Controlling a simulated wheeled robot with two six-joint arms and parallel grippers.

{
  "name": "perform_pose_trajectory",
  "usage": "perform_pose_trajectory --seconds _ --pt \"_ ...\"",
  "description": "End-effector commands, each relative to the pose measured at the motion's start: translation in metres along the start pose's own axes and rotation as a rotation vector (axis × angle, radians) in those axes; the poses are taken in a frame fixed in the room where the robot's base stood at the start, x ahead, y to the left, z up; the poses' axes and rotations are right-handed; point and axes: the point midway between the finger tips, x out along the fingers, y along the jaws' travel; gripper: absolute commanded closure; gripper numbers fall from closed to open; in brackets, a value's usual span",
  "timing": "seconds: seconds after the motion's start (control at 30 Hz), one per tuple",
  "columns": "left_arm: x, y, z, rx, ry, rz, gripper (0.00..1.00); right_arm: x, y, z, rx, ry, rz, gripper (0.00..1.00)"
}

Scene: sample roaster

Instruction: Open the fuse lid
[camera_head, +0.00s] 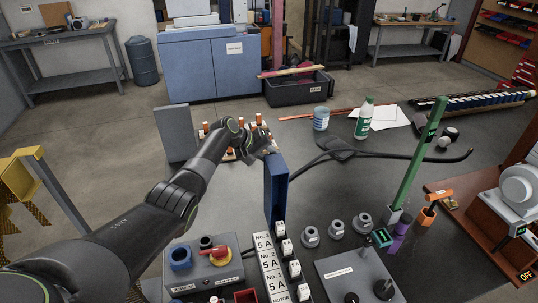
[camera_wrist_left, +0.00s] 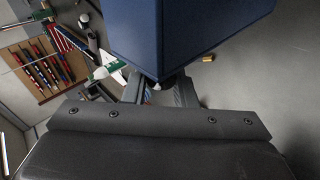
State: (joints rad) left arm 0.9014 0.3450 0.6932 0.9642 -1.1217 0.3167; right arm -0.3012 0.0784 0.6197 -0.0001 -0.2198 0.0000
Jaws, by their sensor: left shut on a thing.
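The fuse lid, a blue rectangular cover (camera_head: 275,192), stands upright at the far end of a row of white fuse blocks (camera_head: 287,248) in the head view. White labels reading "5 A" run along the left of the fuses. My left gripper (camera_head: 268,147) is at the top edge of the lid, shut on it. In the left wrist view the blue lid (camera_wrist_left: 190,35) fills the upper middle, with its lower corner between the fingers (camera_wrist_left: 163,88). The finger contact is partly hidden. My right gripper is in neither view.
A control box with a red and yellow switch (camera_head: 214,254) stands left of the fuses. Grey round parts (camera_head: 337,229) and a knob panel (camera_head: 354,276) lie right. A green upright bar (camera_head: 426,153) rises further right. A grey plate (camera_head: 176,134) stands behind my left arm.

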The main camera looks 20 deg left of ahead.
Motion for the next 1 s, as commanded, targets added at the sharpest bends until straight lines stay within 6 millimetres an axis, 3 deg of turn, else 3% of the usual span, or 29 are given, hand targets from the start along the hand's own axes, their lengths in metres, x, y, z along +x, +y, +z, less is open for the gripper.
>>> perform_pose_trajectory --seconds 0.27,0.3,0.43,0.77,1.0 --pt "0.002 -0.004 0.002 -0.002 -0.004 -0.006 1.0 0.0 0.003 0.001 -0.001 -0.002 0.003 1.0" --pt "0.002 -0.004 0.002 -0.002 -0.004 -0.006 0.72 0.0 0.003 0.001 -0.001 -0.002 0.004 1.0" --pt "0.002 -0.003 0.002 -0.002 -0.004 -0.005 0.55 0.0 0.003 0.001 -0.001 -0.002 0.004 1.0" --pt "-0.001 -0.002 0.001 -0.001 -0.002 -0.003 0.55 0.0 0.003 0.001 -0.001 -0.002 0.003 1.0" --pt "-0.021 -0.002 0.0 0.001 0.0 -0.002 0.55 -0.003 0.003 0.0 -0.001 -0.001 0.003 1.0"
